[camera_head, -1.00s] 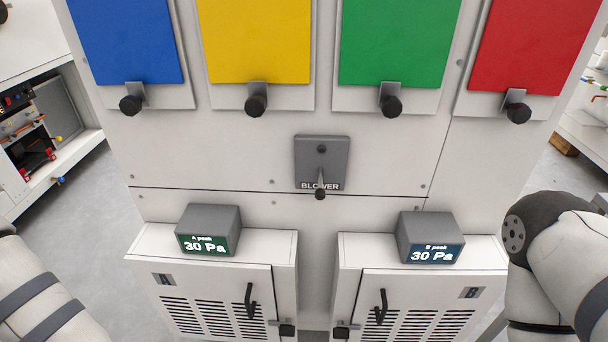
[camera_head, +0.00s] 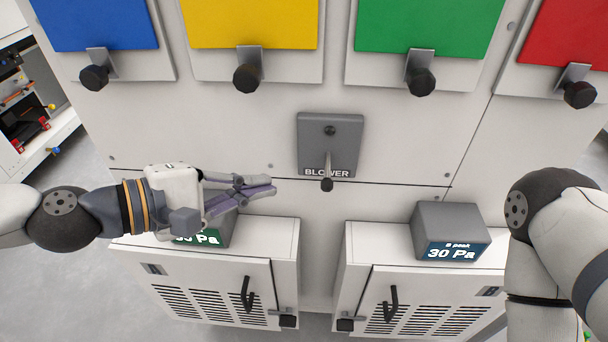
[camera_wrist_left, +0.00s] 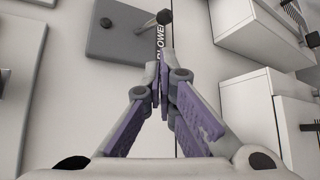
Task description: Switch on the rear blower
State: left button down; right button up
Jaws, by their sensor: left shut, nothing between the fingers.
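The blower switch is a grey plate (camera_head: 330,135) marked BLOWER on the white front panel. Its lever (camera_head: 327,170) hangs down and ends in a dark knob at the plate's lower edge. My left gripper (camera_head: 272,187) is shut and empty, to the left of the lever and apart from it. In the left wrist view the closed fingertips (camera_wrist_left: 163,65) appear just below the plate (camera_wrist_left: 125,30), and the lever knob (camera_wrist_left: 164,17) shows beyond them. My right arm is at the right edge of the head view; its gripper is out of frame.
Blue, yellow (camera_head: 250,22), green (camera_head: 428,25) and red panels with black knobs line the top. Two vented cabinets stand below, with display boxes on top; the right one (camera_head: 450,232) reads 30 Pa. My left arm partly covers the left display (camera_head: 200,238).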

aim_at(327, 170)
pick_arm(q)
jog(key=b+x, duration=0.1)
jog(key=x, duration=0.8)
jog(key=shift+d+f, duration=0.1)
pick_arm(e)
jog(key=shift+s+f, duration=0.5)
jog(key=shift+f, duration=0.1)
